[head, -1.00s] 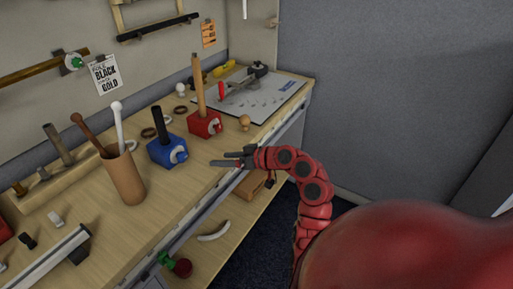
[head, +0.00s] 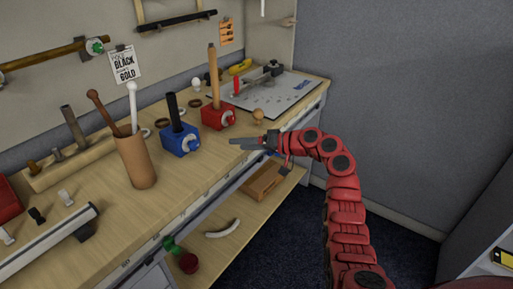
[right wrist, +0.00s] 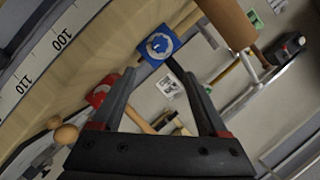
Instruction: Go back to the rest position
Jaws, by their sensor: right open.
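My right gripper (head: 237,143) is open and empty. It is at the front edge of the wooden workbench (head: 200,178), to the right of a blue block (head: 180,142) and below a red block (head: 217,118) in the head view. My red right arm comes up from the bottom right. In the right wrist view the two dark fingers (right wrist: 160,78) are spread with nothing held between them. The blue block (right wrist: 158,45) shows beyond the fingertips, and the red block (right wrist: 100,92) shows beside the left finger. My left gripper is not in view.
A brown cup (head: 137,162) with two tool handles stands left of the blue block. A wooden knob (head: 258,116) and a marked board (head: 275,95) are farther back. A lower shelf holds a brown box (head: 264,182). Dark floor lies right of the bench.

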